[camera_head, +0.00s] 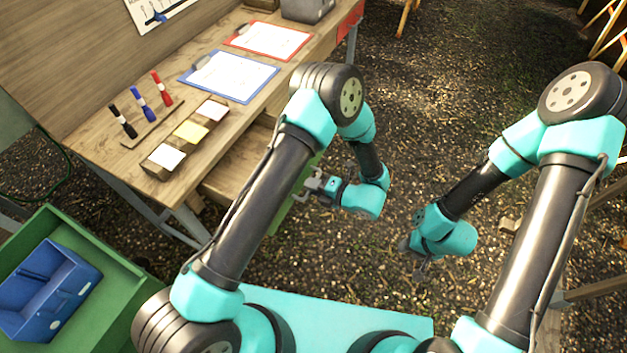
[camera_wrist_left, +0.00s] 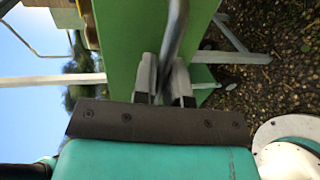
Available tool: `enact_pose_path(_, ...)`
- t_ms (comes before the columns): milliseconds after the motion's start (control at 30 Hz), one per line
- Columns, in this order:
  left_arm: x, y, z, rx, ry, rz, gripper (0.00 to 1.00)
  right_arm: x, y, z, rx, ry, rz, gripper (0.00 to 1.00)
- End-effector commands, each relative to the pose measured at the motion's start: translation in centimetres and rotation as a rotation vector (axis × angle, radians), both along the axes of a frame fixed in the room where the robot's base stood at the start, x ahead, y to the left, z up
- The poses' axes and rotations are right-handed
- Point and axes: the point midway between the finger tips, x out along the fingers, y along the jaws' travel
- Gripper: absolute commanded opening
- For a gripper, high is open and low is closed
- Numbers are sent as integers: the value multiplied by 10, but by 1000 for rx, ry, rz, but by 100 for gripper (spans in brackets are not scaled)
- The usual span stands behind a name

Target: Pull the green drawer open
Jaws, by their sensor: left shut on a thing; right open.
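The green drawer front (camera_head: 291,208) shows beside my left forearm, which hides much of it. A light wooden drawer body (camera_head: 238,172) sticks out from under the workbench edge, so the drawer stands at least partly open. In the left wrist view the green front (camera_wrist_left: 122,45) fills the middle, with a grey metal bar handle (camera_wrist_left: 175,35) running between the fingers. My left gripper (camera_head: 313,184) is shut on this handle, and its fingers also show in the left wrist view (camera_wrist_left: 164,80). My right gripper (camera_head: 416,262) is open and empty above the gravel, away from the drawer.
The workbench (camera_head: 130,85) holds a marker rack (camera_head: 152,124), a sticky-note tray (camera_head: 155,170), a blue clipboard (camera_head: 232,76) and a red clipboard (camera_head: 268,40). A green tray (camera_head: 115,290) with a blue bin (camera_head: 50,290) is at lower left. Gravel floor between the arms is clear.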

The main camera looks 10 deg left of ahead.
Motion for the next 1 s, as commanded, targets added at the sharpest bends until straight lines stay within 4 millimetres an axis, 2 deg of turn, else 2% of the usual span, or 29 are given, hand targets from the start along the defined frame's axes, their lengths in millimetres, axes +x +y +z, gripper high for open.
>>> enact_pose_path(333, 0, 0, 0, -1, -2, 1, 0, 0, 0, 0, 0, 0, 0, 43)
enact_pose_path(367, 0, 0, 0, -1, -2, 1, 15, 0, 0, 0, 0, 0, 0, 43)
enact_pose_path(600, 0, 0, 0, 0, -1, 1, 36, 0, 0, 0, 0, 0, 0, 43)
enact_pose_path(867, 0, -1, 0, 0, -1, 1, 36, 0, 0, 0, 0, 0, 0, 43)
enact_pose_path(1000, -2, -8, 2, 0, -1, 2, 36, 0, 0, 0, 0, 0, 0, 43)
